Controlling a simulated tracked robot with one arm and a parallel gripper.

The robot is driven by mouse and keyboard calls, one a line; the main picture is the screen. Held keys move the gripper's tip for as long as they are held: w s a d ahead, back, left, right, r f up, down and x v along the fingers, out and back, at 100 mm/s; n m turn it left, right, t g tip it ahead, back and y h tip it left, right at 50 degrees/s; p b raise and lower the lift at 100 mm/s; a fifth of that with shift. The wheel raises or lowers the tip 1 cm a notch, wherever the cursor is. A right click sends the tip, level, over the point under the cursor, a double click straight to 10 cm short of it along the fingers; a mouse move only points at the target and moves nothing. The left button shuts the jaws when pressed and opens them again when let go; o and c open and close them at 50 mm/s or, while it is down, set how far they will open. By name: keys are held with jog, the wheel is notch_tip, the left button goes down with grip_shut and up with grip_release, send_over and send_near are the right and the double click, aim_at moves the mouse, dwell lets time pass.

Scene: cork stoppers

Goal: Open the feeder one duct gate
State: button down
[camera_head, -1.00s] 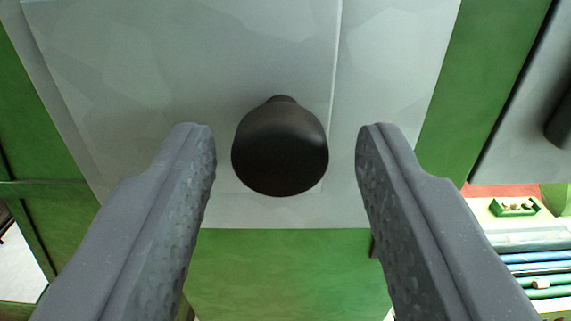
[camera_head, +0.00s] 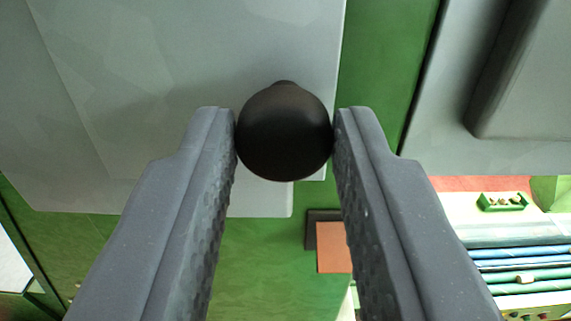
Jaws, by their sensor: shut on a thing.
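A round black knob (camera_head: 284,135) stands out from a grey metal gate plate (camera_head: 200,60) in the upper middle of the view. My gripper (camera_head: 286,130) is shut on the knob, with one dark grey, dimpled finger against each side of it. The plate lies over a green panel (camera_head: 250,265), with a paler grey edge showing at its lower side. A dark bracket with an orange-brown square (camera_head: 333,247) shows on the green panel just below and right of the knob.
A grey housing with a raised block (camera_head: 525,80) is at the upper right, across a green strip. Far below at the right are a small green tray with cork-coloured pieces (camera_head: 502,202) and several blue and green rollers (camera_head: 530,264).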

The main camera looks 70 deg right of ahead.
jog(key=shift+s+d, duration=0.2)
jog(key=c, duration=1.1)
grip_release()
jog(key=shift+s, duration=0.15)
jog(key=shift+c, duration=0.2)
jog(key=shift+s, duration=0.1)
jog(key=shift+w+a, duration=0.1)
jog(key=shift+w, duration=0.1)
jog(key=b+v, duration=0.5)
jog(key=v, duration=0.8)
jog(key=shift+a, duration=0.35)
jog(key=shift+a+f, duration=0.1)
jog(key=w+a+f+n+t+y+b, duration=0.1)
jog(key=w+a+f+n+t+y, duration=0.3)
jog(key=a+f+n+t+y, duration=0.5)
jog(key=s+a+f+n+y, duration=0.2)
jog(key=s+a+f+y, duration=0.1)
jog(key=a, duration=0.6)
jog(key=s+a+f+n+y+b, duration=0.1)
jog(key=s+a+f+n+y, duration=0.1)
jog(key=a, duration=0.7)
notch_tip(320, 180, down, 3)
jog(key=s+y, duration=0.1)
jog(key=y, duration=0.1)
jog(key=shift+s+a+f+g+y, duration=0.15)
jog(key=shift+s+f+g+y, duration=0.05)
jog(key=shift+g+y, duration=0.1)
